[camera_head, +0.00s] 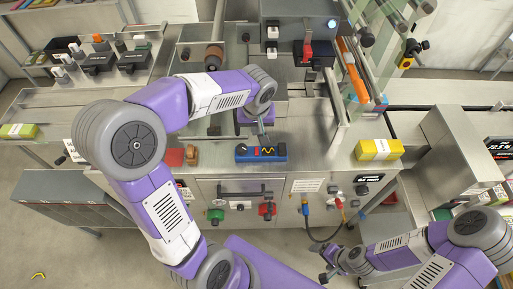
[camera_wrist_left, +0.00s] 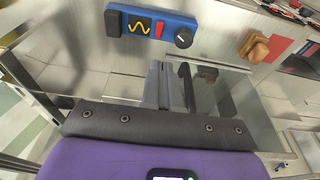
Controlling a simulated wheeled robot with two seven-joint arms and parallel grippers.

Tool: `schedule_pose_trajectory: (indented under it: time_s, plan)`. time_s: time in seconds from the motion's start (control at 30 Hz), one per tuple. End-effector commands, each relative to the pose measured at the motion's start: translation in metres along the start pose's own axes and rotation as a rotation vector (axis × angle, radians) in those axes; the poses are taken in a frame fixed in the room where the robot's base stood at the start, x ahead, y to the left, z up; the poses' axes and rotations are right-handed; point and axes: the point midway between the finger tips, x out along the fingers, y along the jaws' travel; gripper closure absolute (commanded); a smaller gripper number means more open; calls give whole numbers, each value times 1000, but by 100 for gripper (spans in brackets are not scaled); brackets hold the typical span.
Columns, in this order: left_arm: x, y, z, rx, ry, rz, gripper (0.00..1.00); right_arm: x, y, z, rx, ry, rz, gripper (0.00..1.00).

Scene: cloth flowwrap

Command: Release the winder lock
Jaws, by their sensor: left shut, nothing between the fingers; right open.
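No part is labelled legibly as the winder lock, so I cannot tell which one it is. A red-handled lever (camera_head: 307,51) stands at the machine's back. A brown wooden knob (camera_head: 192,155) sits beside a red plate (camera_head: 174,157) on the front deck; the knob also shows in the left wrist view (camera_wrist_left: 256,48). My left gripper (camera_head: 262,132) is shut and empty above the deck, just behind the blue control box (camera_head: 261,153). Its closed fingers show in the left wrist view (camera_wrist_left: 176,88). My right gripper (camera_head: 330,268) is open, low in front of the machine.
The blue box with a black dial (camera_wrist_left: 183,38) lies close to my left fingers.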

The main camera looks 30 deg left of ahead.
Motion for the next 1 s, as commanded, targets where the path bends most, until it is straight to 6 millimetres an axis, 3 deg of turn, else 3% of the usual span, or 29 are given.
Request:
schedule_pose_trajectory:
  time_s: [0.17, 0.6, 0.8, 1.0]
  plan:
    - [20, 0, 1, 1, -4, -3, 100, 1, 0, 0, 0, 1, 0, 15]
    - [110, 0, 5, 2, -6, -2, 100, 6, 2, -1, 0, 1, 0, 15]
    - [131, 0, 14, 1, -3, -1, 100, 8, 3, -1, 0, 1, 0, 15]
    - [136, 0, 16, 0, -1, 0, 100, 8, 3, -1, 0, 1, 0, 15]
